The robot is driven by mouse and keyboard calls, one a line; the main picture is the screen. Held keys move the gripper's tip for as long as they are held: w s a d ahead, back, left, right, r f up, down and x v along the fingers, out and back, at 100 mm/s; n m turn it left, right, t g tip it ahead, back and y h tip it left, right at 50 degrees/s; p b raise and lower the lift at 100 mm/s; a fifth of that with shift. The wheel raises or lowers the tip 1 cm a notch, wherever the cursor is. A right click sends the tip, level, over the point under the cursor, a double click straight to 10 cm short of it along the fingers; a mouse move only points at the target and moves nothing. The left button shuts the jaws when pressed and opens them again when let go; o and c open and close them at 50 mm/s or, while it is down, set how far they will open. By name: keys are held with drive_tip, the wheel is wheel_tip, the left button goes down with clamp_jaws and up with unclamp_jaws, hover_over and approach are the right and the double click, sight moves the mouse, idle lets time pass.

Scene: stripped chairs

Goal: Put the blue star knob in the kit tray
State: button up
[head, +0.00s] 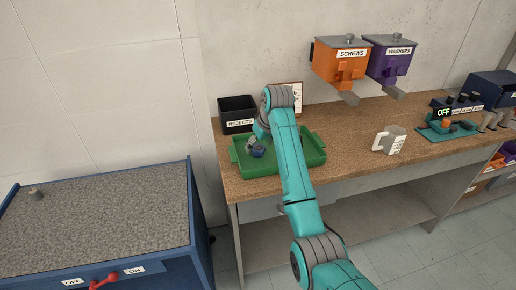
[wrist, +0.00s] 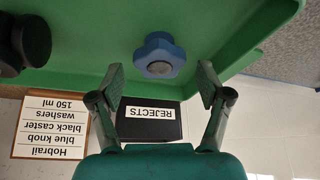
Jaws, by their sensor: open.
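The blue star knob (wrist: 160,56) lies over the floor of the green kit tray (wrist: 80,76); whether it touches the floor is hard to tell. In the head view the blue knob (head: 258,151) shows in the left part of the tray (head: 316,158), just under my gripper (head: 254,144). In the wrist view my gripper (wrist: 161,82) is open, its two fingers standing on either side and a little short of the knob, with clear gaps. A black caster (wrist: 28,45) sits in the same tray, at the left of the wrist view.
A black REJECTS bin (head: 238,113) stands behind the tray, with a list card (wrist: 49,126) beside it. Orange SCREWS (head: 340,62) and purple WASHERS (head: 390,64) dispensers hang on the wall. A measuring jug (head: 391,140) stands right of the tray, with free bench between.

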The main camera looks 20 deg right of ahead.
drive_tip(key=v, duration=0.9)
drive_tip(key=shift+r, duration=0.2)
drive_tip(key=shift+s, duration=0.1)
